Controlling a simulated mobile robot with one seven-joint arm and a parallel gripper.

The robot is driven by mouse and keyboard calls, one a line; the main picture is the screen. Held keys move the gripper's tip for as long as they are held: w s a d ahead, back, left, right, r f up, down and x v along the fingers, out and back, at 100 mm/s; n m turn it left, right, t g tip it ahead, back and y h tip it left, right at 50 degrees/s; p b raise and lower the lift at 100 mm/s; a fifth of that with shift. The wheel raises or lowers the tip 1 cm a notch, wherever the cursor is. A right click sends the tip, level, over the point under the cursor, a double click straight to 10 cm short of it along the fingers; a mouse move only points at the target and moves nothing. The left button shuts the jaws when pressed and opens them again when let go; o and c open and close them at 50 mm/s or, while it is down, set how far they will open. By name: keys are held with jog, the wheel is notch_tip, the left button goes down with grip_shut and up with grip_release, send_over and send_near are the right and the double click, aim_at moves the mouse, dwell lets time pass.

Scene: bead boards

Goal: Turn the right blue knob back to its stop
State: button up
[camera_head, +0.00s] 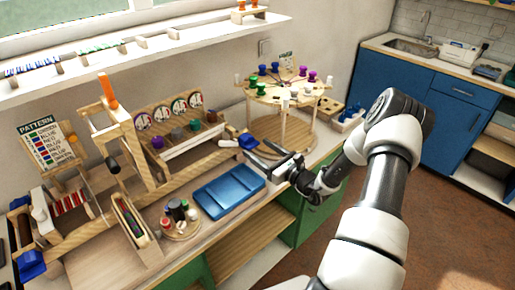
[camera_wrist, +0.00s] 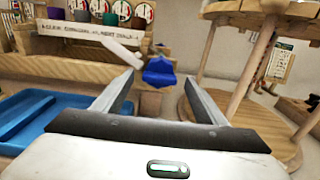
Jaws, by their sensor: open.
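The right blue knob (camera_head: 248,141) sits on a small wooden block at the right end of the long wooden stand, left of the round tiered stand. In the wrist view the blue knob (camera_wrist: 158,72) appears ahead, in the gap between my fingertips. My gripper (camera_head: 259,151) is open and reaches toward the knob from the right. Another blue knob (camera_head: 31,266) is at the far left end of the bench.
A white lever (camera_wrist: 118,48) slants just left of the knob. A blue tray (camera_head: 229,191) lies on the bench in front. The round tiered stand (camera_head: 284,92) with colored pegs rises close on the right. Cups and dials (camera_head: 172,114) stand behind to the left.

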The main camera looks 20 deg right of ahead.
jog(key=shift+x, duration=0.75)
jog(key=c, duration=1.1)
jog(key=shift+o, duration=0.2)
